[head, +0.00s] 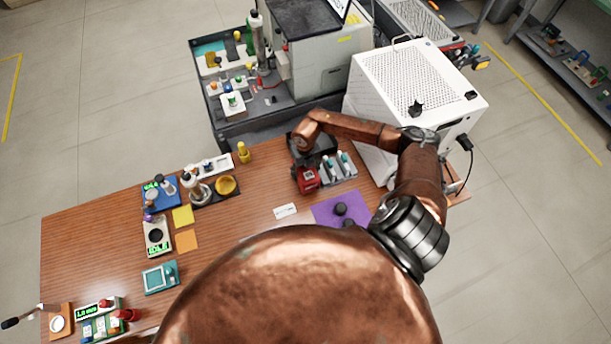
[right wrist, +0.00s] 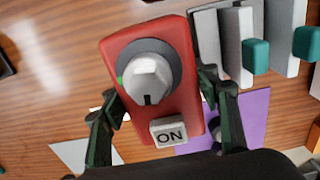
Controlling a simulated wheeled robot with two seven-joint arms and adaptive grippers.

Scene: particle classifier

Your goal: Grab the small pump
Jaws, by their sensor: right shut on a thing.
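The small pump (right wrist: 184,58) is a red box with a grey round knob and a white "ON" label. It fills the middle of the right wrist view. In the head view the red pump (head: 307,179) is at the back right of the wooden table. My right gripper (right wrist: 160,88) has a dark finger on each side of the pump and is shut on it. Whether the pump touches the table is hard to tell. My left gripper is not in view.
A grey rack (head: 338,168) with teal-capped pieces stands close beside the pump on the right. A purple mat (head: 325,213) with dark round items lies nearer. A white perforated machine (head: 378,112) stands behind on the right. Bare wood (head: 255,200) lies to the left.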

